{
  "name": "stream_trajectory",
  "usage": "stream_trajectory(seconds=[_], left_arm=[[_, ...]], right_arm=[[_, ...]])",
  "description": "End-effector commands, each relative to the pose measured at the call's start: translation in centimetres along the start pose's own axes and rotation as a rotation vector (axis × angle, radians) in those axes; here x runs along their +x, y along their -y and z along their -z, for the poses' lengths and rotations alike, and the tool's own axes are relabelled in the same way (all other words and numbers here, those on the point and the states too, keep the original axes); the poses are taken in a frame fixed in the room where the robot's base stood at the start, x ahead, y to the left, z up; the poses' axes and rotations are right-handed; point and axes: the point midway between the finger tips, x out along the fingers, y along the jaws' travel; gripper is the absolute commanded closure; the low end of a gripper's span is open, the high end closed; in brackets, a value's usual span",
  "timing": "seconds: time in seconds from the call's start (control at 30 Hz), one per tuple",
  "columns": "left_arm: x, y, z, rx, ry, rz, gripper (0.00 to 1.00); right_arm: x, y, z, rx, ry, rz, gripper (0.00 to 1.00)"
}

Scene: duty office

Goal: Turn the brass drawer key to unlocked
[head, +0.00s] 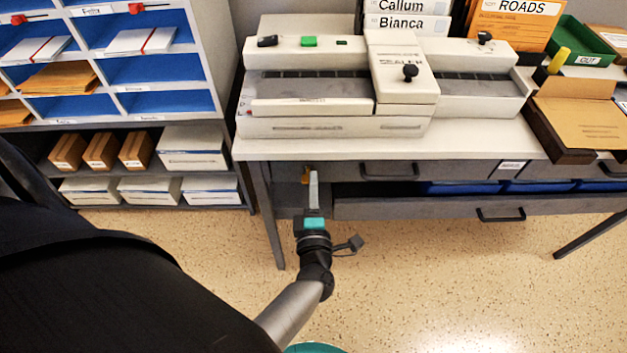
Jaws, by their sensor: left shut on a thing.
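The brass drawer key (306,173) shows as a small gold-coloured piece at the left end of the grey desk drawer front (343,171). My left gripper (312,180) reaches up to it from below, with its fingertips at the key, and is shut on it. The fingers hide part of the key and the lock around it, so I cannot tell the key's angle. The upper drawer with its black handle (390,176) looks closed. My right gripper is not in view.
A large cream machine (335,125) stands on the white desk top (470,140). Below, a lower drawer front (430,208) has blue trays (460,187) behind it. A shelf unit (222,60) with boxes stands at left. The speckled floor (450,280) is clear.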

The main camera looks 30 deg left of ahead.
Motion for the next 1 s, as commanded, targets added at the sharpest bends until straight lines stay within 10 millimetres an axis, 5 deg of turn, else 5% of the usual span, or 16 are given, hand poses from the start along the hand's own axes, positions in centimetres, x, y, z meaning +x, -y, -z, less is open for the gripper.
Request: stream_trajectory(seconds=[0.57,0.87,1.0], left_arm=[[0.11,-0.05,0.0,0.037,-0.001,-0.002,1.0],[0.07,-0.01,0.01,0.036,0.0,-0.001,0.62],[0.04,0.01,0.01,0.035,0.0,-0.001,0.62]], right_arm=[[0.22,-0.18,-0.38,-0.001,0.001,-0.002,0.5],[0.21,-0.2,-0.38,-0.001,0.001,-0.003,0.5],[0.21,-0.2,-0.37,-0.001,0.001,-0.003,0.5]])
